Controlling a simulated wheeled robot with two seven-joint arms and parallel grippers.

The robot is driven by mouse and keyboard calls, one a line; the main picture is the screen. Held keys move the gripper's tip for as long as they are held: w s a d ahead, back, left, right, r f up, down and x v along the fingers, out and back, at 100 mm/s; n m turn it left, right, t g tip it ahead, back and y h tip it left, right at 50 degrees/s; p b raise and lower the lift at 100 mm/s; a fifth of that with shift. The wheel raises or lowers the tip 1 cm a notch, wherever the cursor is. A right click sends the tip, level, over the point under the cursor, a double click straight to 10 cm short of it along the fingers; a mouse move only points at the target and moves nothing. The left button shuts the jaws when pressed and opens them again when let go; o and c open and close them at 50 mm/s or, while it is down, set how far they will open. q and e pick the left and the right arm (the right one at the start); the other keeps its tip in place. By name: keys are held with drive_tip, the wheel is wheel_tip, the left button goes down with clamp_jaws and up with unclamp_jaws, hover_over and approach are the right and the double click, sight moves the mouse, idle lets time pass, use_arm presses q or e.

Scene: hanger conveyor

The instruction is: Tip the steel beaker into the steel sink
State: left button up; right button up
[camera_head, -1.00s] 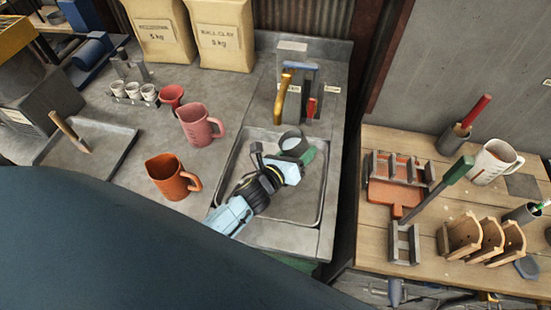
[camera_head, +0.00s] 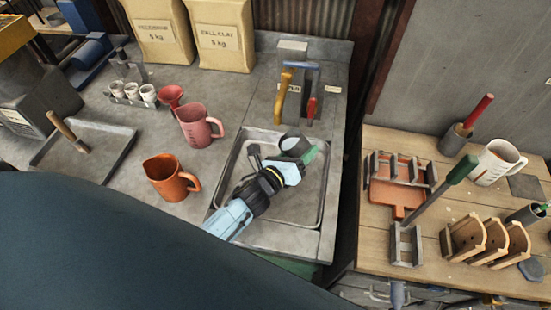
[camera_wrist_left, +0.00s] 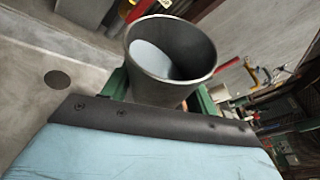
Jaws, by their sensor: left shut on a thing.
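The steel beaker (camera_head: 291,143) is a grey cup held over the steel sink (camera_head: 303,207), toward its back end. In the left wrist view the beaker (camera_wrist_left: 172,85) stands between the green fingers, with its open mouth in sight and something pale and smooth inside, likely liquid. It looks only slightly tilted, and nothing is seen flowing out. My left gripper (camera_head: 304,158) is shut on the beaker's side. The beaker's base is hidden. My right gripper is not in view.
A brass tap (camera_head: 284,92) stands behind the sink. An orange jug (camera_head: 170,178) and a pink jug (camera_head: 195,128) stand on the counter to the left. A wooden bench (camera_head: 385,245) with racks and a white jug (camera_head: 497,162) is at the right.

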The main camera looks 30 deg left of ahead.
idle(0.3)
use_arm(q)
drive_tip(key=shift+d+n+t+b, duration=0.1)
drive_tip(key=shift+n+t+b, duration=0.25)
drive_tip(key=shift+b, duration=0.3)
drive_tip(key=shift+n, duration=0.25)
drive_tip(key=shift+n+t+h+b, duration=0.3)
drive_tip(key=shift+n+b, duration=0.1)
drive_tip(key=shift+b, duration=0.35)
drive_tip(key=shift+d+n+t+b, duration=0.1)
drive_tip(key=shift+n+t+b, duration=0.15)
drive_tip(key=shift+n+b, duration=0.35)
drive_tip(key=shift+b, duration=0.35)
idle(0.5)
drive_tip(key=shift+f+n+b, duration=0.15)
drive_tip(key=shift+n+b, duration=0.15)
drive_tip(key=shift+b, duration=0.1)
